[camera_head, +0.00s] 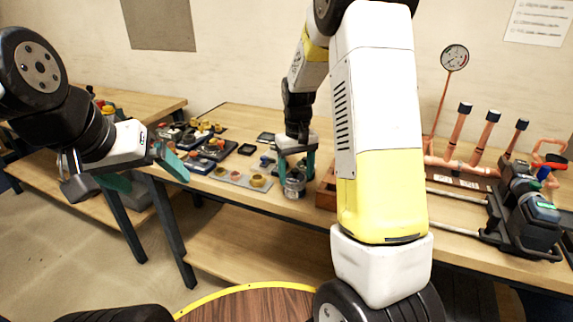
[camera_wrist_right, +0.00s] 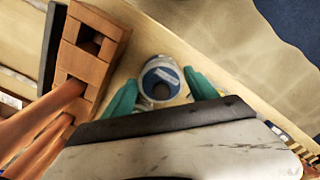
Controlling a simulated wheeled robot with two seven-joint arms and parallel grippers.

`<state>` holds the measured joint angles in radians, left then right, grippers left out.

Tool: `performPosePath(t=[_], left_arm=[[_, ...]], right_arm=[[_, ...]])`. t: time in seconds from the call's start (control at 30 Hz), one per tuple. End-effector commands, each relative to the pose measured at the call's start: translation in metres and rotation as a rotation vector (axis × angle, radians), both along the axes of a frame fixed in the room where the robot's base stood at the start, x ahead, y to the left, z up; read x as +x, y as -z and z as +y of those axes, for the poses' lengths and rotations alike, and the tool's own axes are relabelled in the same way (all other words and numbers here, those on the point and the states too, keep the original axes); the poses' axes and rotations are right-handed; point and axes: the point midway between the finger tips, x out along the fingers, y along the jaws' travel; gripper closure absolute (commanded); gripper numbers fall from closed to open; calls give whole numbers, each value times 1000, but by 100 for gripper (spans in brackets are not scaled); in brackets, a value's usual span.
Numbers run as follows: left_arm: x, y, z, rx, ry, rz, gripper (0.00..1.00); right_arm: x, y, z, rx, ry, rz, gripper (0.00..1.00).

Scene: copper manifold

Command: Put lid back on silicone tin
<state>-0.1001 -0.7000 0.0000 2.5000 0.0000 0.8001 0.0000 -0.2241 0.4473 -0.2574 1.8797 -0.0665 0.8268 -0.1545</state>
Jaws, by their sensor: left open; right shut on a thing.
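My right gripper (camera_head: 296,172) points down at the front edge of the middle table, its teal fingers on either side of a small silver tin (camera_head: 295,189). In the right wrist view, a round blue-and-white top with a grey disc, apparently the lid (camera_wrist_right: 160,76), sits between the fingertips of the right gripper (camera_wrist_right: 162,88). The gripper is shut on it. Whether the lid touches the tin or hangs just above it cannot be told. My left gripper (camera_head: 156,178) is open and empty in front of the tables, left of the tin.
A grey strip with round pieces (camera_head: 241,179) lies left of the tin, with several small parts behind it. A reddish-brown wooden block (camera_head: 327,188) stands close to the right of the tin. Copper pipes with a gauge (camera_head: 454,58) and black clamps (camera_head: 531,221) fill the right.

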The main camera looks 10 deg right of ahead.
Motion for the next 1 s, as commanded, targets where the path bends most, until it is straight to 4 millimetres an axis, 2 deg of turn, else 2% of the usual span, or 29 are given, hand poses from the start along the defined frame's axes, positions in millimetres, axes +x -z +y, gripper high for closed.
performPosePath(t=[0.9,0.93,1.0], left_arm=[[0,0,0,0,0,0,11],[0,0,0,0,0,0,11],[0,0,0,0,0,0,11]], right_arm=[[0,3,0,0,0,0,71],[0,3,0,0,0,0,27],[0,3,0,0,0,0,13]])
